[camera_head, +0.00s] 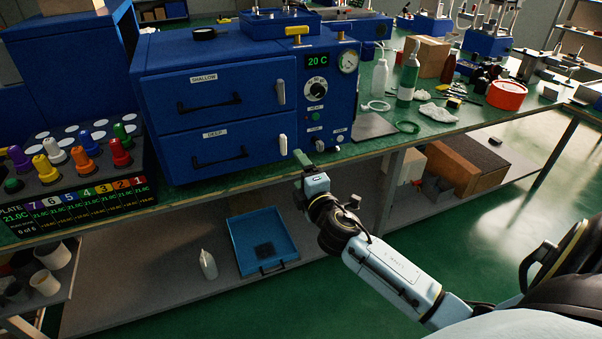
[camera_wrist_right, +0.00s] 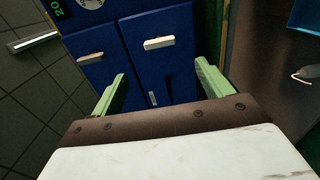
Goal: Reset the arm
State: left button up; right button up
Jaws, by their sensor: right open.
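My right gripper (camera_head: 301,170) is in front of the blue two-drawer oven (camera_head: 215,110), just below the control panel and close to the bench's front edge. In the right wrist view its two green fingers (camera_wrist_right: 162,88) stand wide apart with nothing between them. Beyond them is a blue front with pale latches (camera_wrist_right: 158,43). My right arm reaches in from the lower right of the head view. My left gripper does not show.
Both oven drawers, SHALLOW (camera_head: 203,92) and DEEP (camera_head: 215,145), look shut. A plate of coloured knobs (camera_head: 80,165) stands left. A green bottle (camera_head: 408,75) and a red tub (camera_head: 506,94) are right on the bench. A blue tray (camera_head: 235,235) lies on the lower shelf.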

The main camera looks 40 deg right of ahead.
dwell(0.5)
